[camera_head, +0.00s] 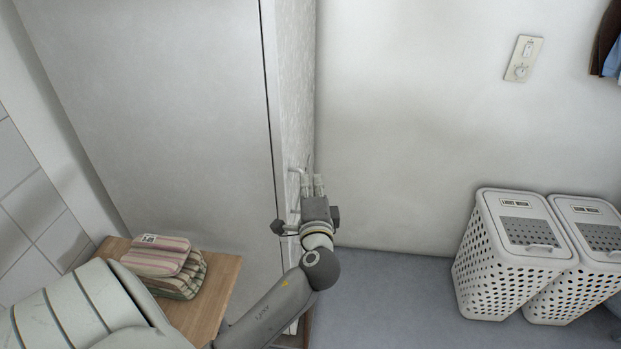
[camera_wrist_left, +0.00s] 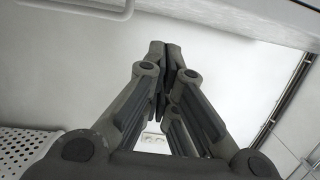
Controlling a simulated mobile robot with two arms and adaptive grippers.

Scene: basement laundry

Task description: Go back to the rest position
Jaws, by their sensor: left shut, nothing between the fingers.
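My left gripper (camera_head: 312,176) is in the middle of the head view, with its fingers pointing up the picture, away from me. It is beside the narrow side of a tall grey panel (camera_head: 160,110), close to a thin pale handle (camera_head: 294,172). I cannot tell from the head view whether it touches the handle. In the left wrist view the two fingers (camera_wrist_left: 167,46) meet at their tips with nothing between them. A pale bar like a handle also shows at the top left of the left wrist view (camera_wrist_left: 98,10), apart from the fingers. My right gripper is not in view.
Folded striped towels (camera_head: 165,262) lie on a wooden top (camera_head: 222,275) at lower left. Two white perforated hampers (camera_head: 485,268) stand at right against the wall. A wall plate (camera_head: 523,59) is above them. Blue-grey floor (camera_head: 385,300) is clear between my arm and the hampers.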

